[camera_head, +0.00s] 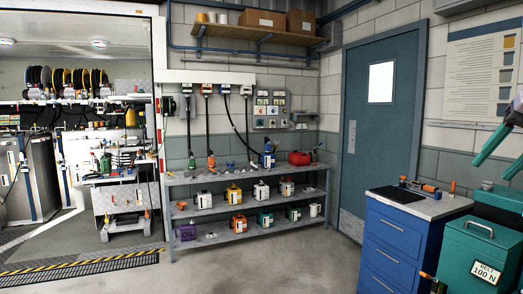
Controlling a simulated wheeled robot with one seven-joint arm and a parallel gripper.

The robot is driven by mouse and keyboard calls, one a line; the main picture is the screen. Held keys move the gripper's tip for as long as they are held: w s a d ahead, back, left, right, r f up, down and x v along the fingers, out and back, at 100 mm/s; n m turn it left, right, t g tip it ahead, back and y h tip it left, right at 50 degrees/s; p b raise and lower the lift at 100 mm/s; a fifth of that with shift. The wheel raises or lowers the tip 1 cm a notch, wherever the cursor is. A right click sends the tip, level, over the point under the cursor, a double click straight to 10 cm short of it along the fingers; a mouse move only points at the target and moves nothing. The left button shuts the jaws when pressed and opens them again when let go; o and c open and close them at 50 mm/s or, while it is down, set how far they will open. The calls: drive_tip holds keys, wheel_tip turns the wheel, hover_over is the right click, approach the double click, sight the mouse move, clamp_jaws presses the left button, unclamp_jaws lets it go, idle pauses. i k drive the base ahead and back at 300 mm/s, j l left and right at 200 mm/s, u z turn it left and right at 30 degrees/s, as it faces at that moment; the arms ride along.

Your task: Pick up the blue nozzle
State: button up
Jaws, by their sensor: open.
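A blue nozzle (267,157) appears to stand on the top shelf of the grey rack by the back wall, toward its right part. A black hose seems to run to it from the wall unit above. It is small in this view, so its exact shape is hard to tell. My gripper (493,169) shows at the right edge, with green fingers apart and nothing seen between them. It is far from the nozzle, in front of the right wall.
The grey rack (236,214) also holds a green nozzle (192,160), an orange nozzle (211,160), a red can (300,158) and several small containers. A blue cabinet (405,245) and a teal box (480,255) stand at right. Floor before the rack is clear.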

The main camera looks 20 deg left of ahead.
sight(268, 147)
drive_tip(key=i+u, duration=0.1)
drive_tip(key=u, duration=0.4)
drive_tip(key=i, duration=4.2)
drive_tip(key=i+u, duration=0.1)
drive_tip(key=i, duration=0.9)
drive_tip(key=i+l, duration=0.2)
drive_tip(key=i, duration=0.8)
drive_tip(key=u, duration=0.45)
drive_tip(key=i+u, duration=0.15)
drive_tip(key=u, duration=0.25)
drive_tip(key=l+u, duration=0.1)
drive_tip(key=u, duration=0.35)
